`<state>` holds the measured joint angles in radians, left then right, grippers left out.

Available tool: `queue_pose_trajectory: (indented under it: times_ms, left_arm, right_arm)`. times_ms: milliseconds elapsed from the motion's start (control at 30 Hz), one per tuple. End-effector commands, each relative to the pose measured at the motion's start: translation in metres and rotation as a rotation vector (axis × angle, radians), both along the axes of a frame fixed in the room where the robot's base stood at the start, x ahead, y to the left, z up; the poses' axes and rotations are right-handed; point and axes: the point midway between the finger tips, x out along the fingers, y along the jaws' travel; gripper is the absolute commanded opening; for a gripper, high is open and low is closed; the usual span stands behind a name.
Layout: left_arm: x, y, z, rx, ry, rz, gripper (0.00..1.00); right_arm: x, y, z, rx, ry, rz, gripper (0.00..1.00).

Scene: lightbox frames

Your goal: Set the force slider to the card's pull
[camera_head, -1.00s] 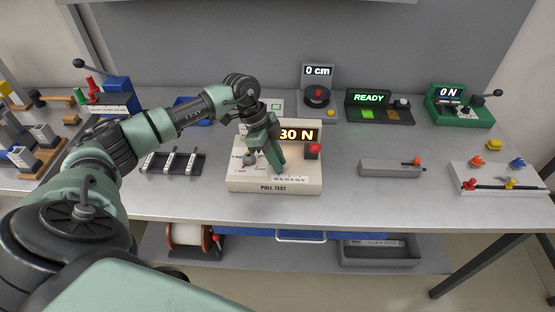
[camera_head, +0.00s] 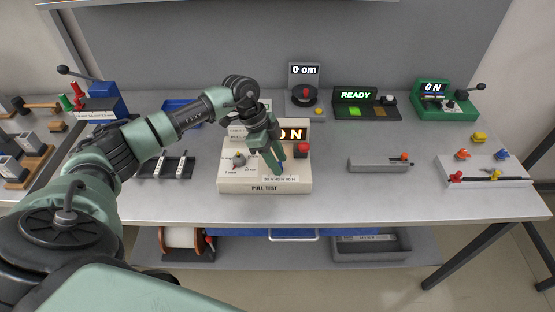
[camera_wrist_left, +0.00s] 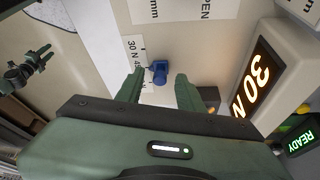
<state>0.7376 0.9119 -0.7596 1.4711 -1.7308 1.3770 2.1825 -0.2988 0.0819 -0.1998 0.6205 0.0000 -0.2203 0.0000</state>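The cream pull test box (camera_head: 235,184) stands on the bench in the head view. Its lit display (camera_head: 293,134) is partly covered by my arm there; in the wrist view the display (camera_wrist_left: 257,82) reads 30 N. A blue slider knob (camera_wrist_left: 159,72) sits beside a printed scale (camera_wrist_left: 136,52) where "30 N" is legible. My left gripper (camera_head: 277,167) is over the front right of the box. In the wrist view its fingers (camera_wrist_left: 159,88) are apart, with the knob between and just beyond the tips; contact is not visible. A card behind the box (camera_head: 267,103) is mostly hidden and unreadable.
A grey slider block (camera_head: 378,165) stands to the right, a small rack (camera_head: 166,167) to the left. Behind are a READY panel (camera_head: 364,105) and a green device (camera_head: 445,104). Bare bench lies between them.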

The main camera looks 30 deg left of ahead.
Motion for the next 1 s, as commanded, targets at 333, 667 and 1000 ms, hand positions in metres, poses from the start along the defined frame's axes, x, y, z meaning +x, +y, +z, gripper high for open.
queue_pose_trajectory:
  times_ms: [333,667,1000]
  left_arm:
    - [-0.001,0.006,0.013,0.000,-0.001,-0.001,0.38]
    - [-0.007,0.026,0.062,0.001,-0.003,0.001,0.38]
    - [-0.009,0.030,0.072,-0.001,0.000,0.000,0.38]
  right_arm:
    - [0.000,0.000,-0.006,0.001,0.000,0.000,0.36]
    - [-0.001,0.003,-0.018,0.004,0.001,-0.001,0.36]
    - [-0.001,0.003,-0.019,0.004,0.001,-0.001,0.36]
